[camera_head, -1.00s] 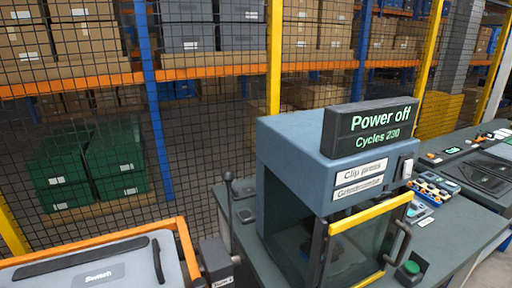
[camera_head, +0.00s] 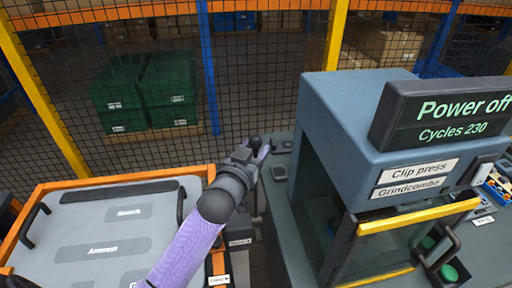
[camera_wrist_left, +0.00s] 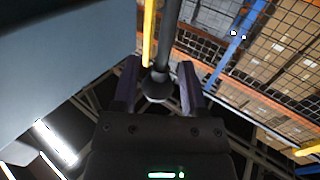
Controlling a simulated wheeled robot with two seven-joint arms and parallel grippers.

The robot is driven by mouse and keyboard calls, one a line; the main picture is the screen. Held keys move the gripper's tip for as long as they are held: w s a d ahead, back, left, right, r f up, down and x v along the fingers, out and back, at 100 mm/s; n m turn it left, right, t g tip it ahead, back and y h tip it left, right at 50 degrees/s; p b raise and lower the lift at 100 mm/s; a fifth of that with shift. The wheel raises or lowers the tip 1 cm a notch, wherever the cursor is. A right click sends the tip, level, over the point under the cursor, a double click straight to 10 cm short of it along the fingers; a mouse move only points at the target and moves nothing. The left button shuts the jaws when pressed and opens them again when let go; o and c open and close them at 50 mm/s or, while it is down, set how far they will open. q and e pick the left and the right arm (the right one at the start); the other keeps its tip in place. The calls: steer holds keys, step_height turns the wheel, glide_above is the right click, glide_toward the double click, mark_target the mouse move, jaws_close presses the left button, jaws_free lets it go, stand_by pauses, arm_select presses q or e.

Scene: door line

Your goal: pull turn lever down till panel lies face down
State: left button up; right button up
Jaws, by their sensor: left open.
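The panel (camera_head: 75,225) is grey with an orange frame and lies at the lower left of the head view, a labelled face showing upward. The turn lever is a dark rod with a ball knob (camera_wrist_left: 157,86). In the wrist view the knob and rod are between the two fingers of my left gripper (camera_wrist_left: 158,75), which is open around them. In the head view my left gripper (camera_head: 260,147) is beside the press, and it and my arm hide much of the lever. My right gripper is not in view.
The clip press (camera_head: 345,130) with its "Power off" display (camera_head: 445,115) stands close on the right of my left gripper. A mesh fence (camera_head: 270,60) runs behind, with green crates (camera_head: 145,90) beyond it. A labelled box (camera_head: 240,240) sits between panel and press.

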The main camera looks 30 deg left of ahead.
arm_select(q)
steer(key=shift+w, duration=0.4)
jaws_close()
steer(key=shift+r, duration=0.1)
